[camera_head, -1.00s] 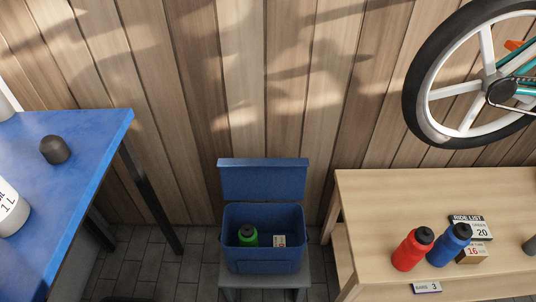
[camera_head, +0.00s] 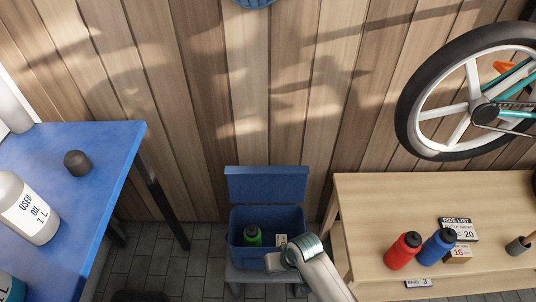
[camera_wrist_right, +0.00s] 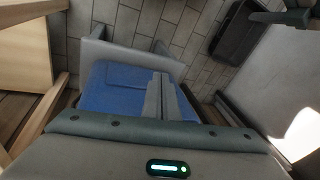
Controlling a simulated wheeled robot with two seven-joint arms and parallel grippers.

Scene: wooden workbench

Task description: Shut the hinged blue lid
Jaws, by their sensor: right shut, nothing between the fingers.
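The blue lid (camera_head: 266,184) stands upright, hinged at the back rim of the blue bin (camera_head: 240,225), so the bin is open. A green bottle (camera_head: 252,235) and a small white-labelled box (camera_head: 281,240) are inside. My right arm reaches in from the lower right over the bin's front right corner. In the right wrist view my right gripper (camera_wrist_right: 158,80) is shut and empty, seen against the blue bin (camera_wrist_right: 110,92); contact cannot be told. My left gripper is not in view.
The bin rests on a grey stool (camera_head: 240,275). A wooden bench (camera_head: 380,210) with red (camera_head: 403,251) and blue (camera_head: 437,248) bottles is at right. A blue table (camera_head: 105,150) with a used-oil bottle (camera_head: 30,210) is at left. A wood wall stands behind.

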